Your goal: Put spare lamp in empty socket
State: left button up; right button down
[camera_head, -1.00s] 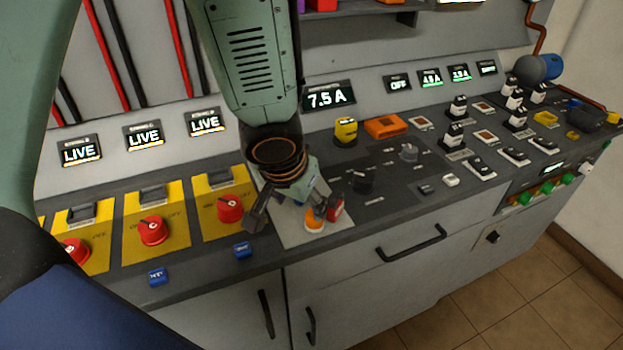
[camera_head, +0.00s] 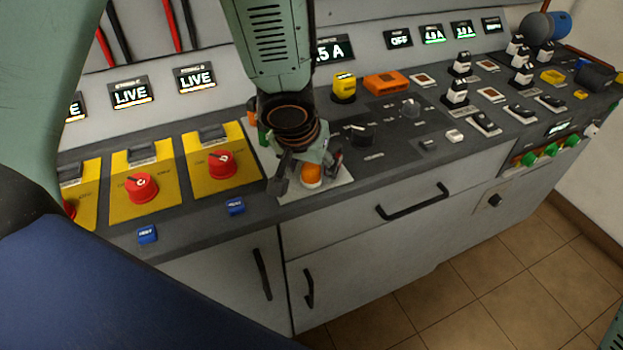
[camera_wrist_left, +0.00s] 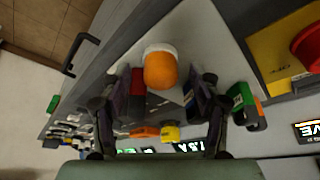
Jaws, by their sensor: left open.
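An orange domed lamp (camera_head: 311,177) with a white base stands on a pale plate (camera_head: 330,188) at the front of the console. The wrist view shows the lamp (camera_wrist_left: 160,70) between the two fingers. My left gripper (camera_head: 308,179) is open over it, one finger on each side. In the wrist view the fingers of my left gripper (camera_wrist_left: 163,92) appear apart from the lamp. A red block (camera_wrist_left: 137,106) shows partly behind one finger. I cannot make out an empty socket; the gripper and forearm hide part of the plate. My right gripper is not in view.
Yellow panels with red rotary knobs (camera_head: 222,164) lie left of the plate, with blue buttons (camera_head: 235,206) in front. A green block (camera_wrist_left: 240,96) is beside a finger. Dark knobs (camera_head: 361,136) and a yellow part (camera_head: 344,88) lie right. Drawer handle (camera_head: 412,203) projects below.

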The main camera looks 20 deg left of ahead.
pick_arm(q)
jog(key=shift+w+a+f, duration=0.1)
jog(key=shift+f, duration=0.2)
jog(key=shift+r, duration=0.1)
jog(key=shift+c, duration=0.6)
grip_shut()
jog(key=shift+r, duration=0.1)
